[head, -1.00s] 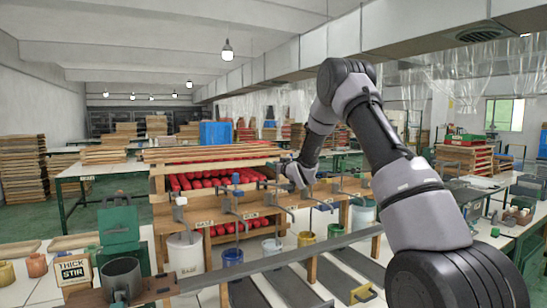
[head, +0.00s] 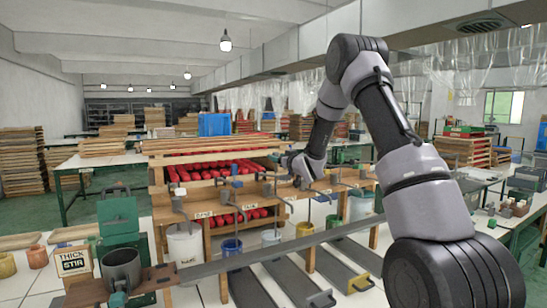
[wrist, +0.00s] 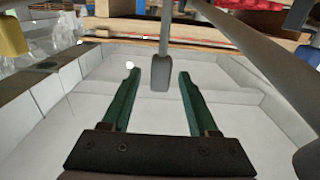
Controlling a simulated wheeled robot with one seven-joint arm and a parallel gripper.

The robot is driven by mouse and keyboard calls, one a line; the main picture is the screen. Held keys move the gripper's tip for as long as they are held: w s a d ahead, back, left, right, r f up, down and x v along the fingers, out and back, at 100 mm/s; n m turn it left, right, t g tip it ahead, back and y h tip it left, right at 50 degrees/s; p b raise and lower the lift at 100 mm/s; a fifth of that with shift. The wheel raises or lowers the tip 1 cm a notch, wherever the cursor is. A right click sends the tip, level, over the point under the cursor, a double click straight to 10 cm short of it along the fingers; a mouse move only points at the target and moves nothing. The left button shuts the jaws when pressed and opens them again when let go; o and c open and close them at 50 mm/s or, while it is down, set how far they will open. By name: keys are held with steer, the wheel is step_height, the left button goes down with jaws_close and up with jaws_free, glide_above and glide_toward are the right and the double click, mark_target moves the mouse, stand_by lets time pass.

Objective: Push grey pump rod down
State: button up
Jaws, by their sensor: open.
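A grey rod with a blocky dark grey end (wrist: 161,72) shows in the wrist view, just ahead of and between the fingertips of my gripper (wrist: 157,75). The green fingers are wide apart, with a gap on each side of the block. I cannot tell whether anything touches it. In the head view, several upright pump rods stand along the wooden rack (head: 160,215), with a blue knob (head: 237,184) and a grey handle (head: 180,204) among them. My gripper is mostly hidden behind my wrist in the head view.
Pails stand under the rods: a white one (head: 185,246), a blue one (head: 232,247) and a yellow one (head: 304,229). A grey rail (head: 290,246) crosses in front. A thick-stir box (head: 75,263) and a dark pot (head: 121,266) stand at the left front.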

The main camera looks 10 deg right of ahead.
steer(key=v, duration=0.6)
steer(key=shift+w, duration=0.1)
step_height(320, 180, up, 4)
steer(key=s+g+h, duration=0.1)
steer(key=s+g, duration=0.1)
steer(key=g, duration=0.2)
steer(key=x, duration=1)
steer(key=shift+w+d+f, duration=0.25)
steer(key=shift+d+f, duration=0.05)
jaws_close()
